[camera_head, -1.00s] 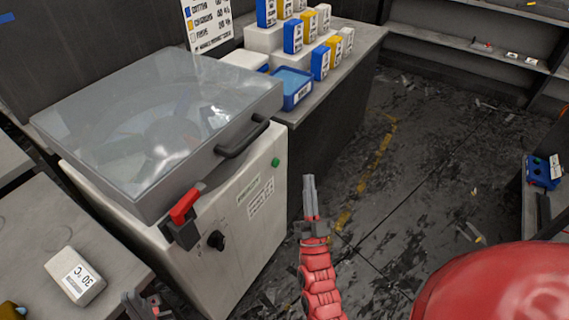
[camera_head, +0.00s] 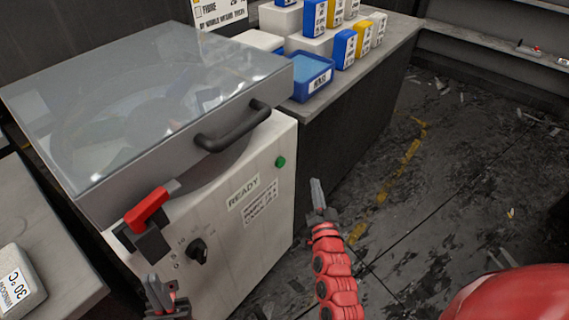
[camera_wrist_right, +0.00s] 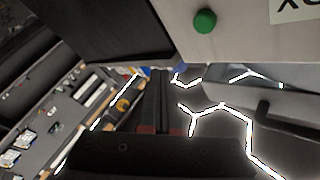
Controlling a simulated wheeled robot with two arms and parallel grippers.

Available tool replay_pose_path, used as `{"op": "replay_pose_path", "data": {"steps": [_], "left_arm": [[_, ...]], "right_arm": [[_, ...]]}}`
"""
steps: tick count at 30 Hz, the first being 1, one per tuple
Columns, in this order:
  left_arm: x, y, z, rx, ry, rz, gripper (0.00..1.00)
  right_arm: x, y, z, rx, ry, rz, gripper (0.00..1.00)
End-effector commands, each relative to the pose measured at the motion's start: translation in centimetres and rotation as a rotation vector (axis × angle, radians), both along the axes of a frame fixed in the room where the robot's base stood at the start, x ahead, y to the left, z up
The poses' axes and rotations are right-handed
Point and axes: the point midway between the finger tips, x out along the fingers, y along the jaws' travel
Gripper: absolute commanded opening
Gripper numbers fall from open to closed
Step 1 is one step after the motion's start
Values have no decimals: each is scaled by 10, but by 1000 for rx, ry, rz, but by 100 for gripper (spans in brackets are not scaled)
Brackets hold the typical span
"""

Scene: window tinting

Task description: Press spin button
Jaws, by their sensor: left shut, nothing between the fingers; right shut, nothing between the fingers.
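The machine (camera_head: 225,235) is a white cabinet with a closed clear lid (camera_head: 150,95) and a black handle (camera_head: 232,128). Its green round button (camera_head: 281,162) sits at the upper right of the front panel, and it also shows at the top of the right wrist view (camera_wrist_right: 205,21). A label reading READY (camera_head: 243,192), a black knob (camera_head: 198,250) and a red latch lever (camera_head: 147,209) are on the front. My right gripper (camera_head: 318,186) is shut and empty, to the right of the green button and apart from it. My left gripper (camera_head: 162,285) is shut and empty, low near the knob.
A counter (camera_head: 385,50) behind the machine holds a blue tray (camera_head: 310,80) and several blue, yellow and white boxes. A white block marked 30 °C (camera_head: 18,280) lies on the left table. The floor (camera_head: 440,190) at right is open with scattered debris.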

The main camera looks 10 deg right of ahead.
Motion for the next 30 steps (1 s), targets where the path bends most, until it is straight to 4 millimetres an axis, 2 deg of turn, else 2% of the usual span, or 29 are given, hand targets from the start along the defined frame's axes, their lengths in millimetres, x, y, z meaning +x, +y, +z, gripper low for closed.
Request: {"op": "replay_pose_path", "data": {"steps": [8,21,30], "left_arm": [[0,0,3,0,0,0,0],[0,0,21,0,0,0,0],[0,0,21,0,0,0,0]], "right_arm": [[4,3,1,0,1,1,0],[50,39,3,0,0,3,0],[68,52,1,-1,-3,-1,0]]}}
